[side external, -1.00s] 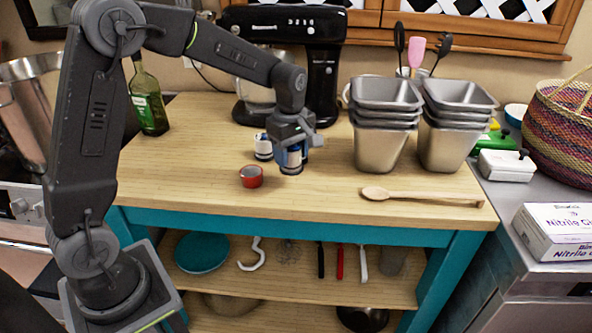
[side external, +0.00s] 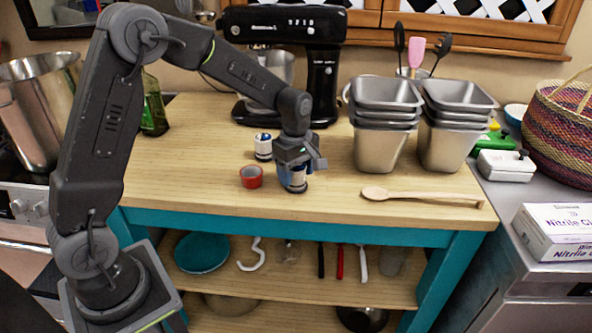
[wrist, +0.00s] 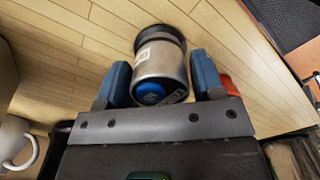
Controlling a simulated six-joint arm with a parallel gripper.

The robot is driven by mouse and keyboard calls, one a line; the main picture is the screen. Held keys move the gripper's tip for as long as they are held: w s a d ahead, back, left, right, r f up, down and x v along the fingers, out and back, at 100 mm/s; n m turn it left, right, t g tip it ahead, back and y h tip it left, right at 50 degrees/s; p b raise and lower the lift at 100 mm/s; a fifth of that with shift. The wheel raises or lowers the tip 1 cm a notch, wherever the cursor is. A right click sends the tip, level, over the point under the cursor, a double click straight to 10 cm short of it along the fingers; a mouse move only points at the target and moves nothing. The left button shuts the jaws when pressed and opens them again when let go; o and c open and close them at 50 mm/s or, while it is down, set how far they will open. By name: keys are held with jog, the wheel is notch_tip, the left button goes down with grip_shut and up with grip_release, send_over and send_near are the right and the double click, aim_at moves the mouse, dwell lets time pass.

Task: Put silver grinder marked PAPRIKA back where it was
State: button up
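A silver grinder with a dark base and blue top (wrist: 160,68) is between the two blue fingers of my gripper (wrist: 162,82) in the wrist view.
A wooden spoon (side external: 420,196) lies to the right. Stacked metal bins (side external: 380,145) and a black mixer (side external: 322,80) stand behind. The counter (side external: 190,160) is clear at left.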

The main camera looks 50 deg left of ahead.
jog(key=shift+o, duration=1.4)
jog(key=shift+r, duration=0.1)
notch_tip(320, 180, up, 11)
jog(key=s+d+r+m+t, duration=0.2)
jog(key=s+r+m, duration=0.1)
jog(key=s+m, duration=0.25)
jog(key=s+d+r+m+t, duration=0.1)
jog(key=s+d+r+m, duration=0.1)
jog(key=s+r+m, duration=0.35)
jog(key=s+d+f+m+t, duration=0.1)
jog(key=s+f+m, duration=0.1)
jog(key=s, duration=0.4)
jog(key=s+d+f+m+t, duration=0.1)
jog(key=s+f+m, duration=0.1)
jog(key=s+m, duration=0.3)
jog(key=shift+s+f+t, duration=0.3)
jog(key=shift+s, duration=0.55)
